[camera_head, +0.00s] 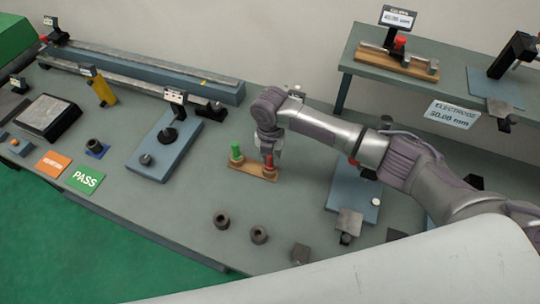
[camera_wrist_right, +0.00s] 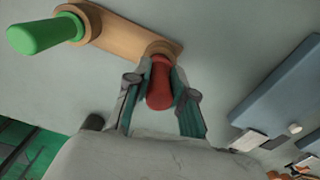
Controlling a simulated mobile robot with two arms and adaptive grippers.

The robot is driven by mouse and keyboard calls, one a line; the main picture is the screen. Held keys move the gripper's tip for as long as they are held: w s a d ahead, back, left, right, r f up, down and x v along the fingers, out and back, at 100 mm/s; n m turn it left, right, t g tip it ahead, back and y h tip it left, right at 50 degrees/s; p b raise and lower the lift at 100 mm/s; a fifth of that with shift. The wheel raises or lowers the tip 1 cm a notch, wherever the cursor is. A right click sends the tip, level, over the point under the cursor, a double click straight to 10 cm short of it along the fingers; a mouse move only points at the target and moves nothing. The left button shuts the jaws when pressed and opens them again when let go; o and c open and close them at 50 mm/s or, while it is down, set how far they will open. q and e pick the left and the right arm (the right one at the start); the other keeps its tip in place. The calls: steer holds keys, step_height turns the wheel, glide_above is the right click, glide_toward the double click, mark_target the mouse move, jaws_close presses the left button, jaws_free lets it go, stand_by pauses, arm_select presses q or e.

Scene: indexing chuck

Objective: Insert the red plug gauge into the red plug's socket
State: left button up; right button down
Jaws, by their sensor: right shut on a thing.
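The red plug gauge (camera_head: 269,160) stands at the right end of a small wooden holder (camera_head: 252,173). In the right wrist view the red plug (camera_wrist_right: 159,84) sits between the two fingers of my right gripper (camera_wrist_right: 160,98), at the collar of the wooden holder (camera_wrist_right: 130,32). My right gripper (camera_head: 268,152) is shut on the red plug from above. I cannot tell how deep the plug sits in its socket. The green plug gauge (camera_head: 236,152) stands in the left end of the holder; it also shows in the right wrist view (camera_wrist_right: 45,33). My left gripper is not in view.
Two dark rings (camera_head: 221,221) and (camera_head: 259,234) lie on the bench in front. A blue plate with a dial stand (camera_head: 165,150) is to the left, and another blue plate (camera_head: 354,193) to the right. Bench is clear around the holder.

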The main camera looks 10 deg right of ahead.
steer(key=shift+s+a+f, duration=0.1)
steer(key=shift+s+f, duration=0.05)
steer(key=shift+f, duration=0.25)
stand_by(0.3)
steer(key=shift+f, duration=0.1)
stand_by(0.8)
steer(key=c, duration=0.9)
jaws_free()
step_height(320, 180, up, 12)
